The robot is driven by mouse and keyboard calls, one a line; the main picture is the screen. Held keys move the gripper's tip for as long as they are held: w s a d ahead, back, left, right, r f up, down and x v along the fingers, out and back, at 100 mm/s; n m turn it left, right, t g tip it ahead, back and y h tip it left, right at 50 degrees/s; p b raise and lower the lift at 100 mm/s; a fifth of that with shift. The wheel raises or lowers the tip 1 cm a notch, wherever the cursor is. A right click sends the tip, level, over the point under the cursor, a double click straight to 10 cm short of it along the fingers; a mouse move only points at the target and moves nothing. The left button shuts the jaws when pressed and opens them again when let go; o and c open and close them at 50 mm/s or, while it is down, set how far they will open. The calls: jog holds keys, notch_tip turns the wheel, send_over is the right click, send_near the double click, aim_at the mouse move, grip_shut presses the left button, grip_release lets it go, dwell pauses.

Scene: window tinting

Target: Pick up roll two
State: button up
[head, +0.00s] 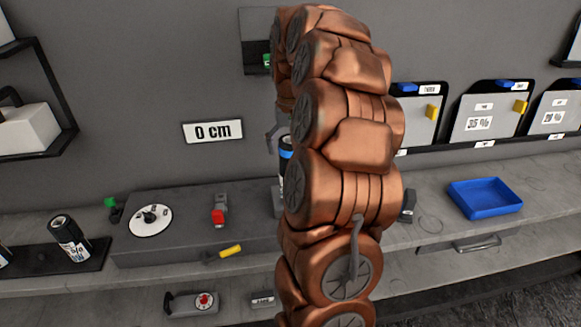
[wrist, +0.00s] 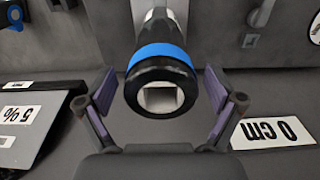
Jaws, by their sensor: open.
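A dark roll with a blue band (wrist: 163,55) stands out from the grey surface in the wrist view, its open square-holed end facing the camera. My gripper (wrist: 160,90) is open, with one finger on each side of this roll and a visible gap to each. In the head view the same blue-banded roll (head: 286,165) is partly hidden behind my copper arm. Another black roll with a white label (head: 68,238) stands on a dark tray at the left. No number readable on either roll tells me which is roll two.
A "0 cm" sign (head: 212,132) is on the wall. A blue tray (head: 485,198) is at the right. Percentage-marked panels (head: 480,118) stand behind it.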

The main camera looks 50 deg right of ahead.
jog(key=shift+f, duration=0.1)
jog(key=shift+c, duration=0.4)
grip_shut()
dwell(0.4)
